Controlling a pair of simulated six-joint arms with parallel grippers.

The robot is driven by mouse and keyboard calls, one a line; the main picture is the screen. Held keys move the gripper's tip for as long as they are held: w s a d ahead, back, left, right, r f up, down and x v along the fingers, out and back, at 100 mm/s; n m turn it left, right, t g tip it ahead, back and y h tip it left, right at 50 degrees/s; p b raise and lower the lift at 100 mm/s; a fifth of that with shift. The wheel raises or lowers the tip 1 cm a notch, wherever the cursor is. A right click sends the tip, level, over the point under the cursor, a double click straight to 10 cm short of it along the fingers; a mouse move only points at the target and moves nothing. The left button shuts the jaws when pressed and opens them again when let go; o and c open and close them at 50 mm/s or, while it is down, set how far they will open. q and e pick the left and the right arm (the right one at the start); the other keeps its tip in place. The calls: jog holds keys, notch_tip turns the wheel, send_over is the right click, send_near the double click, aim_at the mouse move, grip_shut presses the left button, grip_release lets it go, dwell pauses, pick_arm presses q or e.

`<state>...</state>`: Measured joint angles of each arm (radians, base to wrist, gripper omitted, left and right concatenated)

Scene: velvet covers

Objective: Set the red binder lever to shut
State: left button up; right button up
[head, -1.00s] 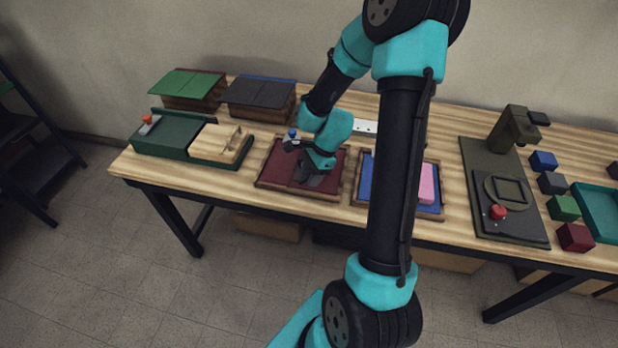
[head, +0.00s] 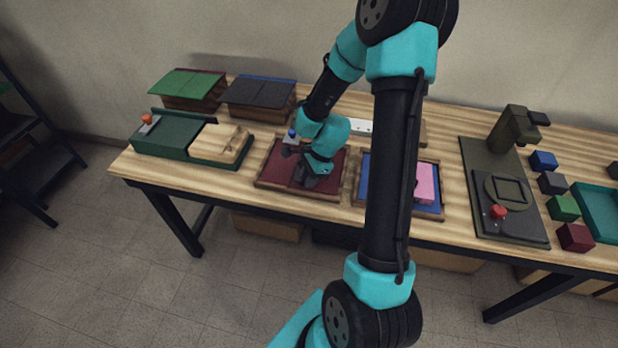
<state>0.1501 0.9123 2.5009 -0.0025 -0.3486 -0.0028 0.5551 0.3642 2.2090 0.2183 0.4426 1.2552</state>
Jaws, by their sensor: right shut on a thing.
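The red binder (head: 331,180) lies open, two dark red halves in a wooden-edged tray, on the front middle of the bench. My right gripper (head: 297,169) is low over its middle, its dark fingers at the red surface. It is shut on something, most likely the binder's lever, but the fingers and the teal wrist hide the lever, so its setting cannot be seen. A small blue knob (head: 292,133) on a grey plate shows at the binder's back edge. My left gripper is not in view.
A blue binder (head: 430,209) with a pink block (head: 426,184) lies just right, partly behind my arm. A green board (head: 172,134) with an orange-knobbed lever (head: 147,119) is to the left. A dark press (head: 515,228) and several coloured blocks stand further right.

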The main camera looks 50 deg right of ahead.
jog(key=shift+s+f+t+y, duration=0.3)
jog(key=shift+t+y, duration=0.2)
jog(key=shift+t, duration=0.1)
dwell(0.3)
jog(key=o, duration=0.8)
jog(key=shift+w, duration=0.1)
jog(key=shift+w+r+g+h, duration=0.2)
jog(key=shift+r+g+h, duration=0.1)
jog(key=shift+g+h, duration=0.15)
jog(key=v, duration=1.7)
jog(key=shift+w+r, duration=0.1)
jog(key=shift+r, duration=0.1)
